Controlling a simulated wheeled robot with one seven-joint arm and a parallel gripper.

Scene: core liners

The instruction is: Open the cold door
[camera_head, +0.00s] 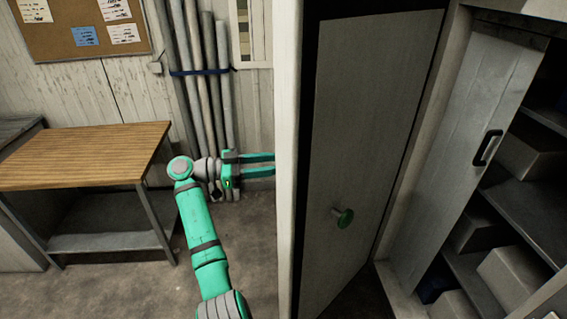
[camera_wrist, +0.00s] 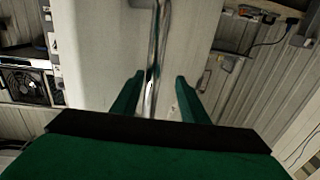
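My gripper (camera_head: 273,164) is open in the head view, its two fingers pointing right at a tall pale upright (camera_head: 287,130). The fingertips meet the upright's left edge in the picture; contact cannot be told. In the wrist view, the fingers (camera_wrist: 158,85) stand apart on either side of a vertical shiny metal bar (camera_wrist: 153,75) in front of a pale panel (camera_wrist: 100,45). The bar looks like a handle or an edge; it is not visible in the head view. Which panel is the cold door is not marked.
Further right, a panel with a black handle (camera_head: 487,148) partly covers shelves with boxes (camera_head: 512,275). A wooden-topped bench (camera_head: 80,155) is left; long tubes (camera_head: 205,90) lean behind my gripper.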

